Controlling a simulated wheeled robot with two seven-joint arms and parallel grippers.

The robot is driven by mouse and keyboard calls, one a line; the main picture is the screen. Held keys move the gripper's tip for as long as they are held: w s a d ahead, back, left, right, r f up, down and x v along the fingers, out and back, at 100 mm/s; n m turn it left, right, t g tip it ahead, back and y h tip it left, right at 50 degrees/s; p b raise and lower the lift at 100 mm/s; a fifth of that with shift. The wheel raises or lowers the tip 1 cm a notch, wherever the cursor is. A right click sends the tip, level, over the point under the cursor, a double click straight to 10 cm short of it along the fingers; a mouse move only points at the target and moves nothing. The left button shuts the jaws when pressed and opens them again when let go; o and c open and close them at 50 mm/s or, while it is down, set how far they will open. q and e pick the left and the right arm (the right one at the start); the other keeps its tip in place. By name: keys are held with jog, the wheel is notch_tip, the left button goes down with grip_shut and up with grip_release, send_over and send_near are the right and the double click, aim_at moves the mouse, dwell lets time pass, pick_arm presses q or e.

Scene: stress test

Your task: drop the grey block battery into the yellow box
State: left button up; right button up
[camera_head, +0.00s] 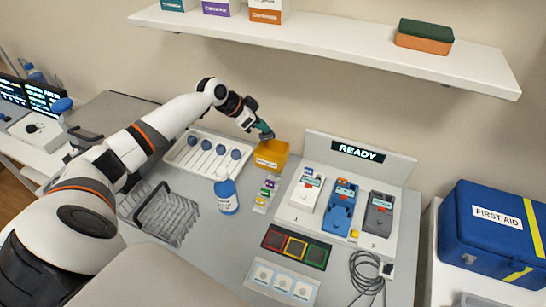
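The yellow box (271,155) stands on the grey bench near the back wall, right of a white tray. My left gripper (265,130), with teal fingers, reaches in from the left and points down over the box's back rim. A small dark grey piece, which looks like the grey block battery (268,136), shows at its fingertips, and the fingers look shut on it. It is small and partly hidden by the fingers. The inside of the box is mostly hidden. My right gripper is not in view.
A white tray (181,160) with blue-topped items, a blue-capped bottle (226,195) and a rack of coloured blocks (265,194) stand near the box. A dock (335,232) with several devices stands to the right. A shelf (340,45) hangs above.

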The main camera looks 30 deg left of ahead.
pick_arm(q)
jog(key=o, duration=0.3)
jog(key=shift+a, duration=0.1)
jog(key=b+v, duration=0.3)
jog(key=v, duration=0.9)
